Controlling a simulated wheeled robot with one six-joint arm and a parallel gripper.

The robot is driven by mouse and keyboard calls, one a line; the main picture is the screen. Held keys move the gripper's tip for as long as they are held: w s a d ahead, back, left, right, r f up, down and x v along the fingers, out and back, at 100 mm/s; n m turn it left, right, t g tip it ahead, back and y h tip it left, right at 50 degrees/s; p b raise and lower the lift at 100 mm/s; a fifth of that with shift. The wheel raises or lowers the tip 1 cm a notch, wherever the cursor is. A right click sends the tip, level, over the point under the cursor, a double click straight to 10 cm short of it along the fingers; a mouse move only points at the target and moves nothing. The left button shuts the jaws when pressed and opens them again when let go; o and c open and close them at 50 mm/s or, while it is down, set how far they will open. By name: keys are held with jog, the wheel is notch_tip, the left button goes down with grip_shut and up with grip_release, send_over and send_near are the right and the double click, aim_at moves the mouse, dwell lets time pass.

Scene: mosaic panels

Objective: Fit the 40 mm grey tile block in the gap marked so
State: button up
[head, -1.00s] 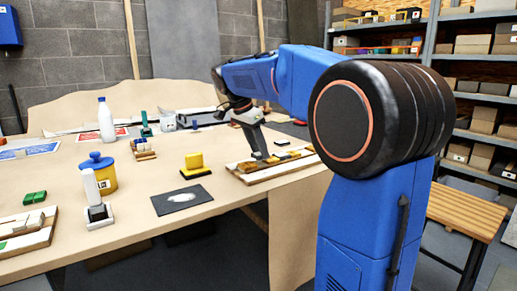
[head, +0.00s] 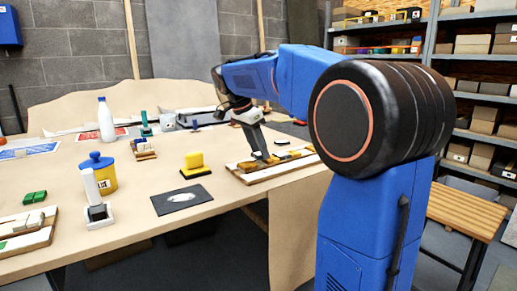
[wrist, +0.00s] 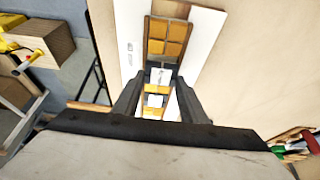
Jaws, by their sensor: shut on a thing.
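My gripper (head: 262,156) is low over the mosaic panel (head: 255,178) at the right end of the table. In the wrist view my gripper (wrist: 161,80) has its two dark fingers on either side of a small grey block (wrist: 160,76), which looks held between them. The panel is also in the wrist view (wrist: 205,30), a white board with a dark-edged channel holding orange-yellow tiles (wrist: 168,32). A whitish patch (wrist: 155,100) with a dark mark shows in the channel between the fingers. I cannot tell whether the block is seated; the fingers hide its sides.
A yellow block on a black base (head: 194,163) and a dark mat (head: 181,199) lie left of the panel.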

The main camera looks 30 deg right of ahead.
jog(key=shift+f, duration=1.05)
jog(key=o, duration=1.1)
jog(key=shift+o, duration=0.2)
jog(key=v, duration=1.7)
jog(key=shift+a+r, duration=0.1)
jog(key=s+a+f+n+t+y, duration=0.1)
jog(key=s+a+f+n, duration=0.2)
jog(key=s+f+n, duration=0.3)
jog(key=s+a+f+n+t+y, duration=0.2)
jog(key=s+f+n, duration=0.3)
jog(key=s+f, duration=0.9)
jog(key=s+a+f+n+t+y, duration=0.1)
jog(key=s+a+f+n, duration=0.3)
jog(key=s+f, duration=0.6)
notch_tip(320, 180, down, 4)
jog(key=n, duration=0.2)
jog(key=shift+f+n+t, duration=0.2)
jog(key=shift+n+t, duration=0.1)
